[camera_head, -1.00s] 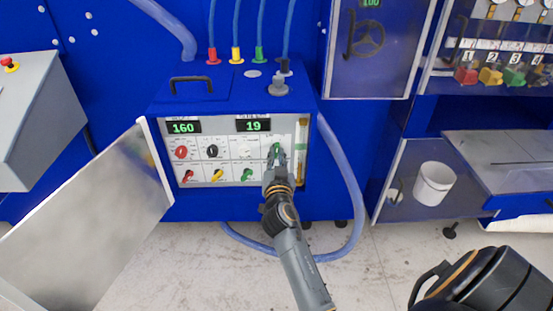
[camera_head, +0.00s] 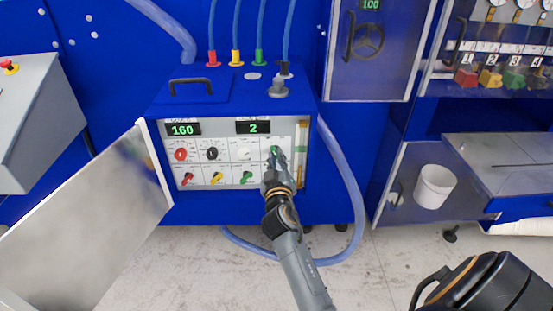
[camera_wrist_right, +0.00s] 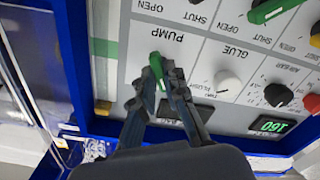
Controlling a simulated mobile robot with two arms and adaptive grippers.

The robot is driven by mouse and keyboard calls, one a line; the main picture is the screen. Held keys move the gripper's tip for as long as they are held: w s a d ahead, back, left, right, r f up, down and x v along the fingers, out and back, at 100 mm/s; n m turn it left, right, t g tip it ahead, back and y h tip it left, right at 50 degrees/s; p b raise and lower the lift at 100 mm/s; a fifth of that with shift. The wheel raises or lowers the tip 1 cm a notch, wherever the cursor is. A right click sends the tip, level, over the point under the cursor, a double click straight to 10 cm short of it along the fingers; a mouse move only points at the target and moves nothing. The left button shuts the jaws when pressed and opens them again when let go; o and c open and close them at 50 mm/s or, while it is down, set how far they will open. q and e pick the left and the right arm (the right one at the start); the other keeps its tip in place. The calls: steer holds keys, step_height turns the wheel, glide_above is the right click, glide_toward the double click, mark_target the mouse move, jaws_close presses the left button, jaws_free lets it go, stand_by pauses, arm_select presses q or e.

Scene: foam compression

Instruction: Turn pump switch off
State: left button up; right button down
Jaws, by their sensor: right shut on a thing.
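The pump switch (camera_wrist_right: 157,66) is a green knob beside the upside-down word PUMP in the right wrist view. In the head view it shows as a small green patch (camera_head: 274,150) at the upper right of the white control panel (camera_head: 228,171). My right gripper (camera_wrist_right: 160,84) is shut on this switch, and its fingers hide part of it. In the head view my right gripper (camera_head: 276,164) reaches the panel from below. The switch's exact angle is hard to tell.
The panel has green displays reading 160 (camera_head: 182,129) and 2 (camera_head: 253,127). A white glue knob (camera_wrist_right: 229,84) sits close to the pump switch, with other coloured knobs around. An open metal door (camera_head: 90,220) stands at the left. A blue hose (camera_head: 350,190) curves at the right.

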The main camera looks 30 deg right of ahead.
steer(key=shift+r, duration=0.15)
stand_by(0.3)
steer(key=c, duration=1.5)
jaws_free()
steer(key=shift+o, duration=0.6)
step_height(320, 180, up, 10)
steer(key=shift+w+f, duration=0.1)
